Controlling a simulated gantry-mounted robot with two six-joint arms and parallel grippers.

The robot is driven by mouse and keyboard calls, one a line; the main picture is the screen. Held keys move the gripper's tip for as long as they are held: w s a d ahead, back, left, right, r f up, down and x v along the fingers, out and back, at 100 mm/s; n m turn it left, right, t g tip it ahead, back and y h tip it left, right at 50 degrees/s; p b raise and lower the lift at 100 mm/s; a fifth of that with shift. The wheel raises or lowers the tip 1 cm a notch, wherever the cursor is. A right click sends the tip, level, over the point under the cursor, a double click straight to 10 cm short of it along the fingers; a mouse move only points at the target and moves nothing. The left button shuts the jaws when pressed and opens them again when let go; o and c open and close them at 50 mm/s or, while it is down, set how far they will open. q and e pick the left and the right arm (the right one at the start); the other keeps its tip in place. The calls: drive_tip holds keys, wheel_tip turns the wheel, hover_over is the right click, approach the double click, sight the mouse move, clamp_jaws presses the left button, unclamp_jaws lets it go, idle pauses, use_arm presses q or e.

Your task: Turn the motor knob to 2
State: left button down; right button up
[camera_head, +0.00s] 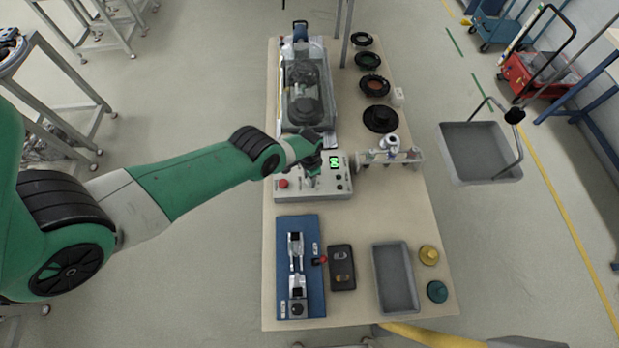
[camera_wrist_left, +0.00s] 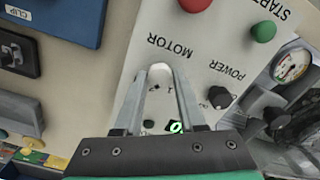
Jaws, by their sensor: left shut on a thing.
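The grey control box (camera_head: 342,190) stands on the table in the head view, with a green display (camera_head: 334,162). My left gripper (camera_head: 311,172) reaches down onto its panel. In the left wrist view the fingers of my left gripper (camera_wrist_left: 160,82) are closed around a pale, rounded motor knob (camera_wrist_left: 160,73), beside the printed word MOTOR. A "1" mark shows close to it. The green display is partly hidden by the gripper. My right gripper is not in view.
A black power knob (camera_wrist_left: 220,97), a red button (camera_wrist_left: 195,4) and a green button (camera_wrist_left: 263,31) share the panel. A blue fixture (camera_head: 315,250), a black tray (camera_head: 341,268) and a grey bin (camera_head: 396,278) lie nearer; a clear-covered machine (camera_head: 306,85) stands beyond.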

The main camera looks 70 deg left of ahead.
use_arm(q)
drive_tip(key=c, duration=0.5)
unclamp_jaws()
wheel_tip(320, 180, up, 12)
drive_tip(key=p, duration=1.1)
drive_tip(key=shift+f, duration=0.2)
